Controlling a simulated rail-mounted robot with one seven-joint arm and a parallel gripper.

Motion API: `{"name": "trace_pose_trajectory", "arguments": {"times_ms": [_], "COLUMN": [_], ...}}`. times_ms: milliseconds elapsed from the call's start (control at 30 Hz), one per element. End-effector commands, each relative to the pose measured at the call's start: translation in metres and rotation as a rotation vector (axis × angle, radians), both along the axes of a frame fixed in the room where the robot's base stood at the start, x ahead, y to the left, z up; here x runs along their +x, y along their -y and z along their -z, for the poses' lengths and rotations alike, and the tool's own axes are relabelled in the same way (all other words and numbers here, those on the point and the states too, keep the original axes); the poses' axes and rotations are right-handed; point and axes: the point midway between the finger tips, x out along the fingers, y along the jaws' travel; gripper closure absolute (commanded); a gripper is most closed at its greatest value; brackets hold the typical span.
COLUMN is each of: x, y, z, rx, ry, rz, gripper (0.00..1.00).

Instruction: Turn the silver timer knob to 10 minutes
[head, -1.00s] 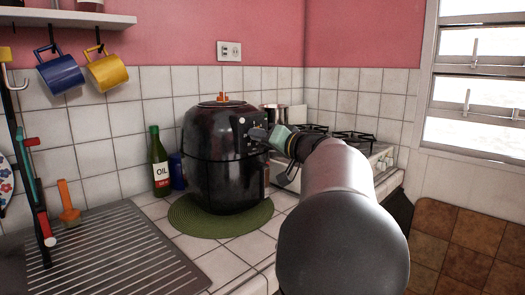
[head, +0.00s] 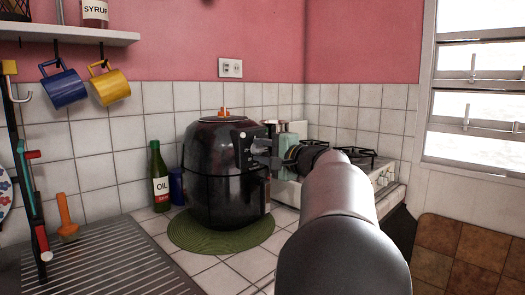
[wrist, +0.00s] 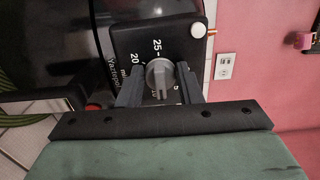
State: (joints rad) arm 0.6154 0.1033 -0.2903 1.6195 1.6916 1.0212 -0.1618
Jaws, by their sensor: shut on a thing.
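The silver timer knob (wrist: 159,76) sits on the dark control panel of a black air fryer (head: 212,180). White dial numbers around it include 25 and 20; lower numbers are partly hidden by my fingers. My gripper (wrist: 160,70) is shut on the knob, one dark finger on each side of it. The exact pointer reading is too unclear to tell.
A white button (wrist: 197,30) is at the panel's corner. The fryer stands on a green round mat (head: 190,240). An oil bottle (head: 159,180) is to its left, a gas stove (head: 345,160) to its right. A ribbed drainboard (head: 100,265) lies front left.

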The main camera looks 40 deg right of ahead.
Motion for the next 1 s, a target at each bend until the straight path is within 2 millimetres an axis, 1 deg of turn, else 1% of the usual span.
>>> {"name": "trace_pose_trajectory", "arguments": {"times_ms": [200,400,600,1000], "x": [0.0,0.0,0.0,0.0], "y": [0.0001,0.0005,0.0006,0.0007], "z": [-0.0019,-0.0023,-0.002,-0.0017], "rx": [0.153,0.245,0.291,0.302], "ry": [-0.017,-0.026,-0.03,-0.031], "rz": [0.0,0.0,0.001,0.001], "gripper": [0.91,0.91,0.91,0.91]}}
